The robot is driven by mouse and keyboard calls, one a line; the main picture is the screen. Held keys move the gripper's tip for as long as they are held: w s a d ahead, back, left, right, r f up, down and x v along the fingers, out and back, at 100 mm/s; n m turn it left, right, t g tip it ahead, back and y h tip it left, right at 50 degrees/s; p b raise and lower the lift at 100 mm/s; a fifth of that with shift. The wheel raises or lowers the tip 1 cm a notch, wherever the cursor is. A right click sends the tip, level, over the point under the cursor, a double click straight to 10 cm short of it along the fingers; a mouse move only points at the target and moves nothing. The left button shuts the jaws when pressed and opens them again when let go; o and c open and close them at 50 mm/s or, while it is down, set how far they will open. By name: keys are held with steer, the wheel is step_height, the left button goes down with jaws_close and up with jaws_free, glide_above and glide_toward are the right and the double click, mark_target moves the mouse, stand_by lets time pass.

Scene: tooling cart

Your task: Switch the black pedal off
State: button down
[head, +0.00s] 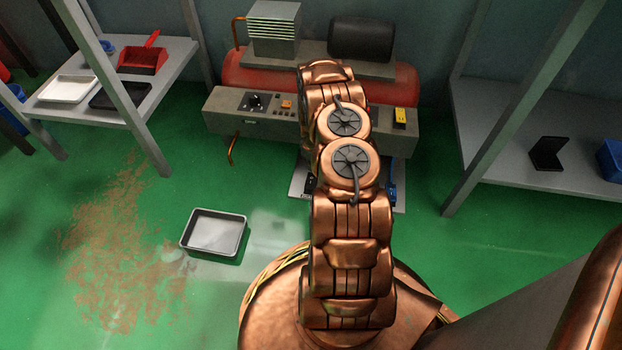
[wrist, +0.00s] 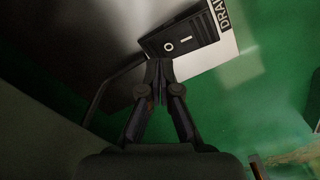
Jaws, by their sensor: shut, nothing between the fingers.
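The black pedal (wrist: 203,29) lies at the top of the wrist view, with a ribbed part and white O and I marks. It sits on a pale plate (wrist: 222,52) with partly cut-off lettering. My gripper (wrist: 158,66) is shut and empty, its tips just below the pedal's marked edge in the picture. I cannot tell whether the tips touch it or which way the pedal is tipped. In the head view, my arm hides the gripper and much of the floor plate (head: 298,190); a small dark part of the pedal (head: 311,184) shows left of the arm.
A blue pedal (head: 392,192) shows right of my arm. Behind stands a red machine (head: 240,70) with a grey control panel (head: 225,118). A grey tray (head: 214,233) lies on the green floor at left. Shelves (head: 165,62) flank both sides.

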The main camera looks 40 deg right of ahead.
steer(key=shift+r+p, duration=0.85)
steer(key=shift+r, duration=0.9)
steer(key=s+a+r+p, duration=0.1)
steer(key=a+r+p, duration=0.5)
steer(key=r, duration=1.1)
steer(key=a+r+p, duration=0.6)
steer(key=r+p, duration=0.1)
steer(key=r, duration=0.9)
steer(key=s+a+r+p, duration=0.1)
steer(key=a+r+p, duration=0.55)
steer(key=r, duration=1.05)
steer(key=s+a+r+m+g+p, duration=0.1)
steer(key=s+a+r+p, duration=0.45)
steer(key=r, duration=0.55)
steer(key=s+a+r+p, duration=0.5)
steer(key=s+a+r, duration=0.2)
steer(key=r, duration=0.5)
steer(key=s+a+r+p, duration=0.3)
steer(key=s+r+p, duration=0.2)
steer(key=s, duration=0.3)
steer(key=s+a+r+p, duration=0.3)
steer(key=s+r+p, duration=0.1)
steer(key=s+r, duration=0.3)
steer(key=shift+s+a+r+g+p, duration=0.2)
steer(key=shift+s+r+g+p, duration=0.15)
steer(key=shift+g+p, duration=0.05)
steer(key=shift+d, duration=0.1)
